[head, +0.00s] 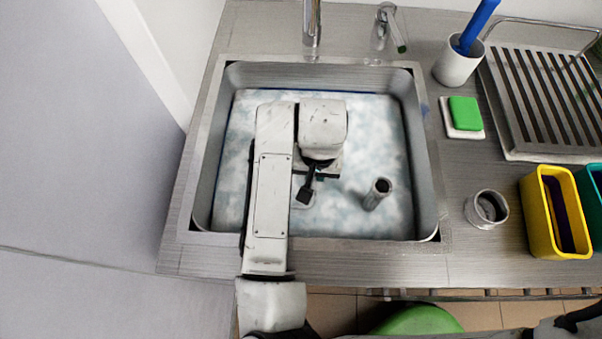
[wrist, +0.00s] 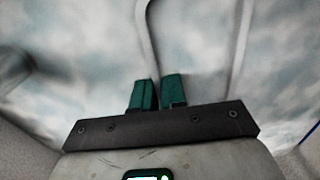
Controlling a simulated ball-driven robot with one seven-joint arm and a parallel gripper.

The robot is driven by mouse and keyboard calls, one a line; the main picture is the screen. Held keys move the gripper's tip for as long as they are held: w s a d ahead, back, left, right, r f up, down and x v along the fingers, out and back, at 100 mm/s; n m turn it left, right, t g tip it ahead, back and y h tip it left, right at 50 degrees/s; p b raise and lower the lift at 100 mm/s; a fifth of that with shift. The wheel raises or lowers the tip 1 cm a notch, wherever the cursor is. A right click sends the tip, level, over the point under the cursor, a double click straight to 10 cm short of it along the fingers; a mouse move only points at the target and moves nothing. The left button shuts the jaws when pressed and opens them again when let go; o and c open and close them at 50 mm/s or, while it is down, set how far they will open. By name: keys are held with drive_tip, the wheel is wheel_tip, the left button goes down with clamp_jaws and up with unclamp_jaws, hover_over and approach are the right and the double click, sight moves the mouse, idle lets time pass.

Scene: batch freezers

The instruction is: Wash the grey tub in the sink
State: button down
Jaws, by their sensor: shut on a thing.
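The sink (head: 425,150) is full of cloudy, foamy water. My gripper (head: 305,195) is down in it, left of centre, at the water. Its green fingers (wrist: 158,93) are shut on a thin pale grey edge in the wrist view, which looks like the rim of the grey tub (wrist: 194,45). In the head view only a small pale patch of the tub (head: 303,203) shows by the fingertips; my arm and the foam hide the rest. I cannot tell how deep the tub sits.
A grey standpipe (head: 377,193) rises from the water right of my gripper. The tap (head: 312,25) hangs over the back edge. On the right counter are a green sponge (head: 465,112), a metal cup (head: 486,209), a yellow bin (head: 548,215), a white brush holder (head: 457,66) and a drying rack (head: 540,105).

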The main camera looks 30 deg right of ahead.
drive_tip(key=shift+d+p, duration=0.3)
drive_tip(key=shift+d, duration=0.85)
drive_tip(key=shift+a, duration=2)
drive_tip(key=shift+d+p, duration=0.4)
drive_tip(key=shift+d, duration=1.6)
drive_tip(key=shift+a, duration=2)
drive_tip(key=shift+d+p, duration=0.45)
drive_tip(key=shift+d, duration=1.55)
drive_tip(key=shift+a, duration=2)
drive_tip(key=shift+d+p, duration=0.45)
drive_tip(key=shift+d, duration=1.55)
